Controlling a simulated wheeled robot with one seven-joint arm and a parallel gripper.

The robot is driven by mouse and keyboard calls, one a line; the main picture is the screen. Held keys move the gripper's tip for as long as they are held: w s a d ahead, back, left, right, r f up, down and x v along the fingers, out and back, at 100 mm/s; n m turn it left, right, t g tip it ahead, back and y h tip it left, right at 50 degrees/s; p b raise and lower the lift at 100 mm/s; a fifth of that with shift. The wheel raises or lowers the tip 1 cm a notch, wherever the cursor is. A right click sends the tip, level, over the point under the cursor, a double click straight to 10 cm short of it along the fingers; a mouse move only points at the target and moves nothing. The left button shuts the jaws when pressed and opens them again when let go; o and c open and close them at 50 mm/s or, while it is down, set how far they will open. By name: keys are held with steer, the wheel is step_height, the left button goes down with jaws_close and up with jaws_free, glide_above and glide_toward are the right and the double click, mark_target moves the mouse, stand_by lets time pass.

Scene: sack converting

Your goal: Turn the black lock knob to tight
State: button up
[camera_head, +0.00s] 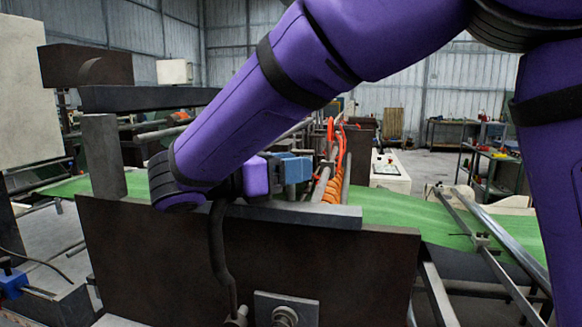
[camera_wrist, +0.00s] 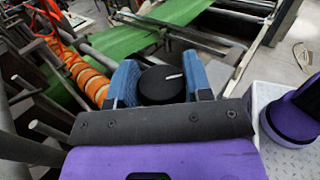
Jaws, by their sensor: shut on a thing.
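The black lock knob (camera_wrist: 160,86) shows in the wrist view as a round black disc with a white pointer line aimed to the right. My gripper (camera_wrist: 160,83) has its two blue fingers on either side of the knob, shut on it. In the head view my gripper (camera_head: 293,168) is at the end of the purple arm, just above the dark machine panel. The knob is hidden there behind the gripper and panel. No tight mark can be read in either view.
A dark panel (camera_head: 250,258) stands in front of the gripper. Green sack web (camera_head: 400,213) runs behind it. Orange coiled hose (camera_head: 334,187) and metal rods are close to the gripper. A rail (camera_head: 490,255) lies at the right.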

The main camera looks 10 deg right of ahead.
steer(key=shift+r, duration=0.1)
steer(key=o, duration=0.9)
steer(key=shift+a, duration=0.15)
steer(key=v, duration=1)
steer(key=shift+s+a, duration=0.2)
steer(key=shift+a, duration=0.05)
